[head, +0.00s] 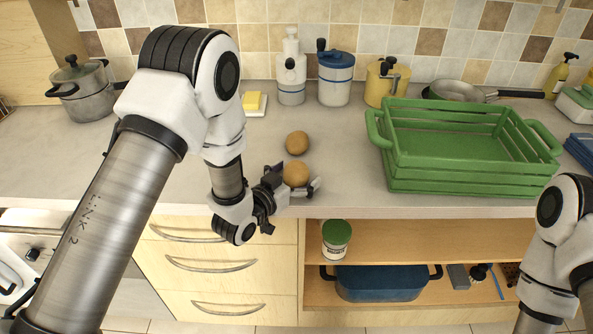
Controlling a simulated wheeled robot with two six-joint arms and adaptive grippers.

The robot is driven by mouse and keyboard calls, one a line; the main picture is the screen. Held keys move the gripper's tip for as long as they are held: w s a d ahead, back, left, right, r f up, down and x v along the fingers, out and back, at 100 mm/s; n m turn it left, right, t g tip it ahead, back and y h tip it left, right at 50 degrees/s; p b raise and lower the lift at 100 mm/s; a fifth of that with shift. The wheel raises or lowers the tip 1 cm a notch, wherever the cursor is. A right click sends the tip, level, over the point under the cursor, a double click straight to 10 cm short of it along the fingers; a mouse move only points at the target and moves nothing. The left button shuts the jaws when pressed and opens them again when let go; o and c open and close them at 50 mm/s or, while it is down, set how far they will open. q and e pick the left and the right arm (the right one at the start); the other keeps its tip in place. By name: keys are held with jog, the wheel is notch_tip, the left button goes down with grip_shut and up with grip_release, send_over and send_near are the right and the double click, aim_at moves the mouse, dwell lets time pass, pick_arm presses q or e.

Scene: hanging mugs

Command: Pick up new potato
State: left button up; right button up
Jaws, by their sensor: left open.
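Two brown potatoes lie on the grey countertop. The farther potato (297,142) sits clear of my gripper. The nearer potato (296,174) is at the fingers of my left gripper (294,184), which is open and reaches in from the left near the counter's front edge. One finger shows on the near side of this potato and a dark part on its left. I cannot tell whether the fingers touch it. My right arm shows at the right edge, but its gripper is outside the picture.
A green slatted crate (455,185) stands on the counter to the right. Behind are a white bottle (291,72), a blue-lidded jar (335,82), a yellow pot (384,84), a pan (456,91) and butter (252,101). A steel pot (84,92) stands far left.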

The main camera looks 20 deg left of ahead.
pick_arm(q)
jog(key=c, duration=1.4)
jog(key=shift+o, duration=0.2)
jog(key=shift+r, duration=0.1)
